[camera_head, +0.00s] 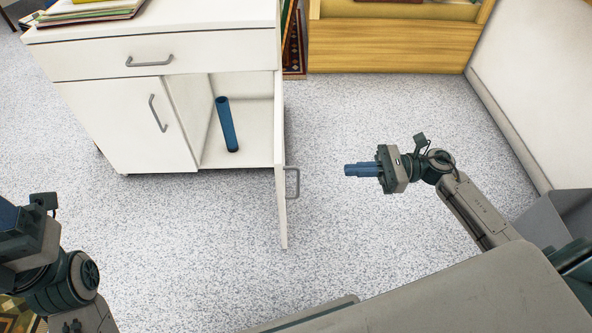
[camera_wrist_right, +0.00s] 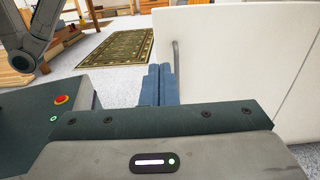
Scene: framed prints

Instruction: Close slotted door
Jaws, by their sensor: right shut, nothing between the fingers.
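The white cabinet (camera_head: 120,120) stands at the upper left in the head view. Its right door (camera_head: 281,215) is open and sticks out toward me, seen nearly edge-on, with a grey handle (camera_head: 292,183) on its right side. The door also shows in the right wrist view (camera_wrist_right: 220,70), with its handle (camera_wrist_right: 176,60) just beyond the fingers. My right gripper (camera_head: 346,170) is shut and empty, to the right of the door handle and apart from it. My left gripper is at the left edge of the head view, its fingers out of frame.
A blue cylinder (camera_head: 227,125) stands tilted inside the open compartment. The left door (camera_head: 130,125) and the drawer (camera_head: 160,55) are shut. A wooden bench (camera_head: 390,45) stands at the back. Speckled floor (camera_head: 370,115) between door and right gripper is clear.

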